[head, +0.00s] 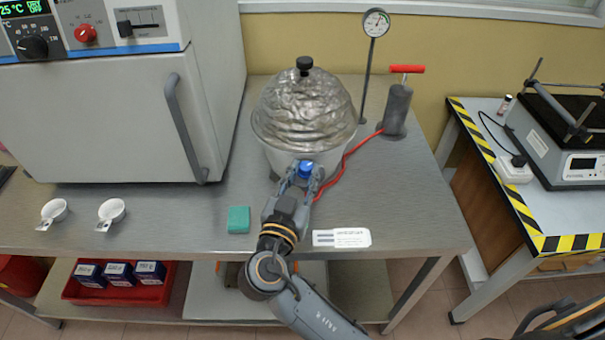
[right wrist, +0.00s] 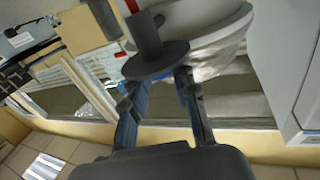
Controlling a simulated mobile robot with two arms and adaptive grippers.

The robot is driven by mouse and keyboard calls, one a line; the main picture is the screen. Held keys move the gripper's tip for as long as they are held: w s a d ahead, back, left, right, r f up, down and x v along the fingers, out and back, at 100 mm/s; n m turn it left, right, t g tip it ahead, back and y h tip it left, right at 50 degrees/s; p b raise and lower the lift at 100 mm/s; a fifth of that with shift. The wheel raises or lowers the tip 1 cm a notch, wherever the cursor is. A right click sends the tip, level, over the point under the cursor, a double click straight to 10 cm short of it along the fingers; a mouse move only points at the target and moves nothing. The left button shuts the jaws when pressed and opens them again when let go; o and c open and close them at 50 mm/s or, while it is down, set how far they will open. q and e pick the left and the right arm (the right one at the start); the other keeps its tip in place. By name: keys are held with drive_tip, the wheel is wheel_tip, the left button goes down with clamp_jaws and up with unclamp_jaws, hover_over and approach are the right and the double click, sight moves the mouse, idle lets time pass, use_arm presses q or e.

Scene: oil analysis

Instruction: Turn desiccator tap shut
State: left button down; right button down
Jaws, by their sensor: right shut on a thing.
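The desiccator (head: 303,112) stands on the grey bench, with a silvery crinkled-looking dome lid, a black top knob and a pale body. Its blue tap (head: 306,166) is low on the front side. My right gripper (head: 300,172) reaches up from the front and is shut on the blue tap; its fingers hide part of the tap and the angle of its handle cannot be told. In the right wrist view, the fingers of the right gripper (right wrist: 158,85) show with bits of blue beside them and the pale vessel wall beyond. My left gripper is not in view.
A hand pump (head: 397,108) with a red handle and hose stands right of the desiccator, near a gauge (head: 376,22) on a post. An oven (head: 110,110) fills the left. A teal block (head: 238,220) and a white label (head: 342,238) lie near the bench's front edge.

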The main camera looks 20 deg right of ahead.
drive_tip(key=shift+d+f+y, duration=0.1)
drive_tip(key=shift+y, duration=0.2)
drive_tip(key=shift+s+d+n+t+y+b, duration=0.1)
drive_tip(key=shift+n+t+y+b, duration=0.25)
drive_tip(key=shift+n+y, duration=0.25)
drive_tip(key=shift+s+d+n+t+y+b, duration=0.1)
drive_tip(key=shift+n+t+y+b, duration=0.15)
drive_tip(key=shift+n+t+y, duration=0.3)
drive_tip(key=n+y, duration=0.1)
drive_tip(key=y, duration=0.1)
drive_tip(key=n+t+y, duration=0.1)
drive_tip(key=y, duration=0.1)
drive_tip(key=shift+d+n, duration=0.35)
drive_tip(key=n+y, duration=0.1)
drive_tip(key=y, duration=0.1)
drive_tip(key=n+y+p, duration=0.2)
drive_tip(key=y, duration=0.1)
drive_tip(key=shift+d+r+y, duration=0.35)
drive_tip(key=shift+w+d+n+g+y+p, duration=0.15)
drive_tip(key=shift+n+g+y+p, duration=0.2)
drive_tip(key=shift+n+y+p, duration=0.6)
drive_tip(key=shift+w+d+n+g+y+p, duration=0.1)
drive_tip(key=shift+n+g+y+p, duration=0.25)
drive_tip(key=shift+n+y, duration=0.7)
drive_tip(key=shift+f+y, duration=0.1)
drive_tip(key=shift+y, duration=0.3)
